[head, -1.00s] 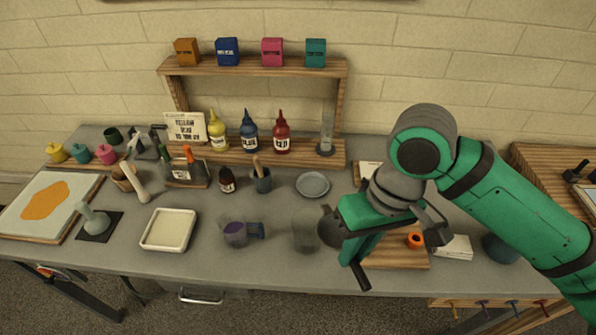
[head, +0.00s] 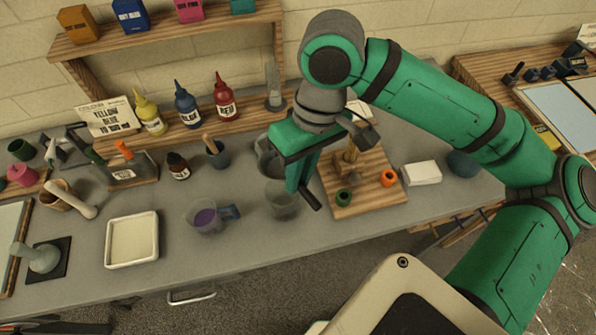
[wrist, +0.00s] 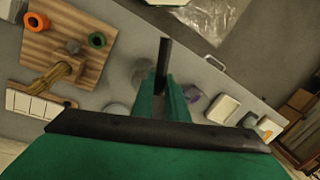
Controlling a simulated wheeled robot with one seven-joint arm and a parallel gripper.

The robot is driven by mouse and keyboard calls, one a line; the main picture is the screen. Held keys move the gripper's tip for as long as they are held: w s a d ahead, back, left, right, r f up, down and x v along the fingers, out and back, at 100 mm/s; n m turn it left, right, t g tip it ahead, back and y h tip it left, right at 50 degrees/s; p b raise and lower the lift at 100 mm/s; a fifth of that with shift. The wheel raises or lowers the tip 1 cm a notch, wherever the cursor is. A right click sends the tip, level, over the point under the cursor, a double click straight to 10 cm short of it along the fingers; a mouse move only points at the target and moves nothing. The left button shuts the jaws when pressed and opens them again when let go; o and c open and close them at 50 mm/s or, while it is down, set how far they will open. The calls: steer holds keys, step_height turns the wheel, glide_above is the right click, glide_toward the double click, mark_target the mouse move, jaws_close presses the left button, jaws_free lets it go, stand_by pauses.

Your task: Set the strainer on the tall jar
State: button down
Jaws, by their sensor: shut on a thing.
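My gripper (head: 304,192) is shut on the strainer and points down over the table. The strainer's dark grey bowl (head: 268,160) shows at the left of the green fingers in the head view, partly hidden by them. The clear, open-topped tall jar (head: 282,203) stands upright on the table, just in front of the bowl in the picture, and the fingers overlap its right edge. I cannot tell the height gap between strainer and jar. In the wrist view my gripper (wrist: 165,75) hides much of this area.
A purple-filled cup (head: 207,218) stands left of the jar. A wooden board (head: 370,204) with an orange ring (head: 388,178) and a green ring (head: 343,197) lies to the right. A cream tray (head: 132,239) is farther left. Bottles stand on the rack behind.

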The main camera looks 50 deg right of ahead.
step_height(320, 180, down, 10)
stand_by(1.5)
steer(key=shift+f, duration=0.15)
steer(key=c, duration=1.7)
jaws_free()
steer(key=shift+o, duration=0.2)
steer(key=shift+s, duration=0.1)
step_height(320, 180, up, 11)
steer(key=d, duration=0.2)
steer(key=shift+s+f, duration=0.15)
steer(key=shift+f, duration=0.1)
